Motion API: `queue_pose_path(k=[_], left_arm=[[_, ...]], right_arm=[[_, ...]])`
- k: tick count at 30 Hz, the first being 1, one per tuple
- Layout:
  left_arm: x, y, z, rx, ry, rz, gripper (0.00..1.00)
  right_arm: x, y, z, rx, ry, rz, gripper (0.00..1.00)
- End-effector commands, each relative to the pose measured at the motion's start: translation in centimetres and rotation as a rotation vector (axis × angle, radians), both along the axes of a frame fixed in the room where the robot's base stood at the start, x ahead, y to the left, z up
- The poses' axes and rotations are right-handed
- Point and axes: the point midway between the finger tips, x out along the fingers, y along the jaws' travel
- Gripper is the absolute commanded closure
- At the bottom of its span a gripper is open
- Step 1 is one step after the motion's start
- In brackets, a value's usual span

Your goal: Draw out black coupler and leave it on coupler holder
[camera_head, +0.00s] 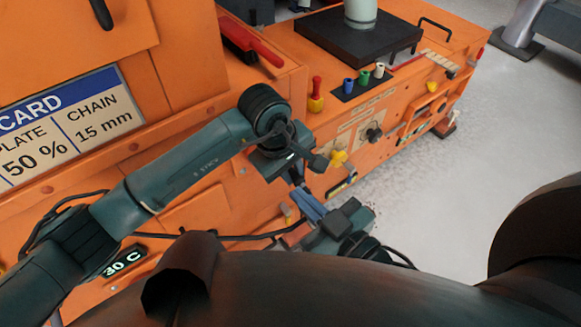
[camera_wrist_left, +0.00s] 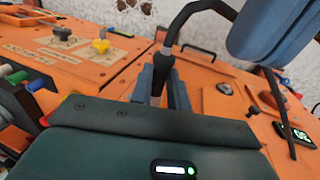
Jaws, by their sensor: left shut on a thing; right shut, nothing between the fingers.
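My left gripper (camera_head: 298,178) hangs in front of the orange machine's side. In the left wrist view its fingers (camera_wrist_left: 165,80) are shut on the black coupler (camera_wrist_left: 166,52), whose black cable arches up and to the right. The coupler is hard to make out in the head view, and whether it is still seated in anything is unclear. My right gripper (camera_head: 306,203) is shut and empty, just below the left one. The coupler holder (camera_head: 352,91) is a small black panel on the machine top with blue (camera_head: 348,86), green (camera_head: 364,77) and white (camera_head: 379,70) couplers upright in it.
A black plate (camera_head: 345,40) with a grey column stands behind the holder. A red-handled brush (camera_head: 250,42), a red-and-yellow knob (camera_head: 316,95) and a yellow knob (camera_head: 338,158) are nearby.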

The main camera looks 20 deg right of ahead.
Motion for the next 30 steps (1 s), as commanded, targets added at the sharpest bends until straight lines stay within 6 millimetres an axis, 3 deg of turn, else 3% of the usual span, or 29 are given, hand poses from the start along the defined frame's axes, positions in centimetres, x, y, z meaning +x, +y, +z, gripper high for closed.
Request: queue_pose_path(k=[30], left_arm=[[-3.0,-1.1,0.0,0.0,-0.001,-0.001,1.0]], right_arm=[[-0.1,0.0,-0.1,-0.008,0.0,0.007,1.0]])
